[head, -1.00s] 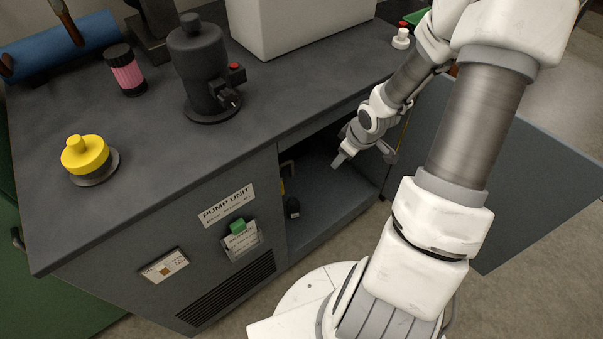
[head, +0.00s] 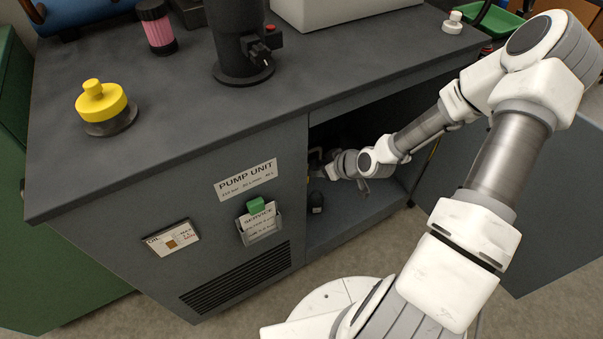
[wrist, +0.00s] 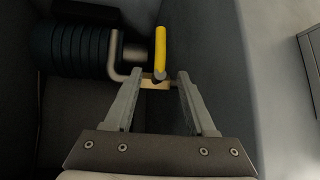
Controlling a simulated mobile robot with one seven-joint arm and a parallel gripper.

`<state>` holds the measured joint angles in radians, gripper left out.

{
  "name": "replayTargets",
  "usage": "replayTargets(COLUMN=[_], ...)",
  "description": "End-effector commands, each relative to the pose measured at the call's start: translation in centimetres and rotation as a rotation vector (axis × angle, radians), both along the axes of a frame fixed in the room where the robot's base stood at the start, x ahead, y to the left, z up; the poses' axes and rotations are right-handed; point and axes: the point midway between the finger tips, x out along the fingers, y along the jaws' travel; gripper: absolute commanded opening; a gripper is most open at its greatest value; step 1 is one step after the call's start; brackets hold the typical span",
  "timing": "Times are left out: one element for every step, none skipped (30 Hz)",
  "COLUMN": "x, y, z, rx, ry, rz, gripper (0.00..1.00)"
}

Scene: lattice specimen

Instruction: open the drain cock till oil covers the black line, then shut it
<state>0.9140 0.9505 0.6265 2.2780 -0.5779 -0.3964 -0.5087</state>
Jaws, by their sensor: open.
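The drain cock shows in the wrist view as a yellow lever (wrist: 160,48) above a small brass body (wrist: 152,82), beside a bent metal pipe (wrist: 116,58). My gripper (wrist: 160,76) is open, its two fingertips on either side of the cock's lower part; I cannot tell whether they touch it. In the head view my gripper is inside the open cabinet, its fingertips hard to make out. A small dark container (head: 317,203) stands on the cabinet floor below it. I see no black line or oil level on it.
A dark ribbed cylinder (wrist: 75,50) lies left of the cock in the wrist view. A yellow-capped pot (head: 102,104) sits on top.

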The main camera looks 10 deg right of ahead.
Motion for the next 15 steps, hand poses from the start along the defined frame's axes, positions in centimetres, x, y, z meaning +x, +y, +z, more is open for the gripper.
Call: replayTargets(x=[0.7,1.0,1.5,1.9,2.2,2.7,3.0,3.3,3.7,4.0,4.2,4.5,4.7,4.9,5.1], y=[0.5,0.7,1.0,1.3,1.5,1.7,1.9,2.1,2.3,2.5,2.7,2.9,3.0,3.0,3.2], z=[-1.2,-1.6,-2.2,-2.6,-3.0,-3.5,-3.9,-4.3,-4.7,-5.0,-5.3,-5.6,-5.8,-6.0,-6.2], rx=[-0.001,0.0,0.0,0.0,0.001,0.0,0.0,0.001,0.0,-0.001,-0.001,-0.001,-0.001,0.0,0.0], ry=[-0.001,0.0,0.0,0.0,0.0,0.0,0.0,0.0,0.0,0.0,0.0,-0.001,0.0,0.0,0.0], rz=[0.004,0.003,0.003,0.003,0.002,0.001,0.001,0.002,0.001,0.001,0.002,0.001,0.001,0.0,0.0], gripper=[0.56,0.56,0.56,0.56,0.56,0.56,0.56,0.56,0.56,0.56,0.56,0.56,0.56,0.56,0.56])
